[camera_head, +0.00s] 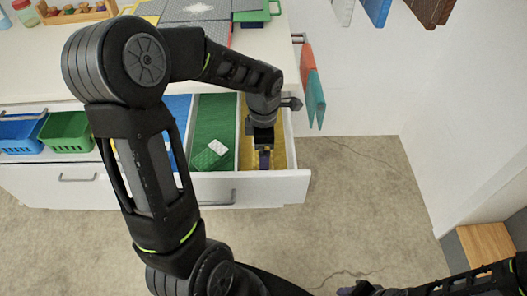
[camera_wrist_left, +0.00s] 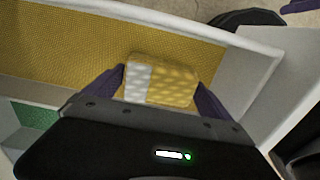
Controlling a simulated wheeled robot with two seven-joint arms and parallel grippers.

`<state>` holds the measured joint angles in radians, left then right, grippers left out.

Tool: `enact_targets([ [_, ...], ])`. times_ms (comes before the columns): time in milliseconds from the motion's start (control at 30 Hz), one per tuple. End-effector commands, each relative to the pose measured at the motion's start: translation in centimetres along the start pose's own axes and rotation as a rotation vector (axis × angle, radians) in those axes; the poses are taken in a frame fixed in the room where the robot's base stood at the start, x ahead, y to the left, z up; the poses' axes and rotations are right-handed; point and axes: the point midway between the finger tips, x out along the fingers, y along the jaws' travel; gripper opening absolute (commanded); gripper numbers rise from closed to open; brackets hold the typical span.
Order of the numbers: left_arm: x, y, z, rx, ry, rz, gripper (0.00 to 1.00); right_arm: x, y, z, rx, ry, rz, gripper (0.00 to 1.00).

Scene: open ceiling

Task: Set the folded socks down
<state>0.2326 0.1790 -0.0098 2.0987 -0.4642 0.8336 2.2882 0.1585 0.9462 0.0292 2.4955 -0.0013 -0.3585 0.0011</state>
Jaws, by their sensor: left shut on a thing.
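The folded socks (camera_wrist_left: 175,84) are a yellow textured bundle with a white band in the left wrist view. They sit between the purple fingers of my left gripper (camera_wrist_left: 160,90), which is shut on them. Behind them is the yellow-lined compartment (camera_head: 280,148) of the open drawer (camera_head: 256,188). In the head view my left gripper (camera_head: 264,160) points down inside that compartment and hides the socks. I cannot tell whether the socks touch the compartment floor.
A green compartment (camera_head: 215,120) beside the yellow one holds a green folded item with a white patch (camera_head: 217,147). A blue compartment lies further left. Pale walls divide the drawer. Blue (camera_head: 18,134) and green (camera_head: 66,131) baskets stand at left. Orange and teal cloths (camera_head: 313,85) hang at right.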

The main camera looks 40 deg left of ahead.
Motion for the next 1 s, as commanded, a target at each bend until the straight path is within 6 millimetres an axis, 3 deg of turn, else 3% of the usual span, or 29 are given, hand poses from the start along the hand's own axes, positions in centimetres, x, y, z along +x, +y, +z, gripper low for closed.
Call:
enact_targets([
  [467,1.3,0.0,0.0,0.000,-0.001,0.001,0.55,0.5,0.2,0.0,0.000,0.000,0.000,0.36],
  [500,1.1,0.0,0.0,0.000,-0.001,0.001,0.98,0.3,0.1,0.0,0.000,0.000,0.000,0.36],
  [833,0.9,0.0,0.0,0.000,-0.001,0.001,1.00,0.1,0.1,0.0,0.000,0.000,0.000,0.36],
  [1000,-0.2,0.1,0.0,0.000,-0.001,0.004,1.00,-0.1,0.0,0.0,0.000,0.000,0.000,0.36],
])
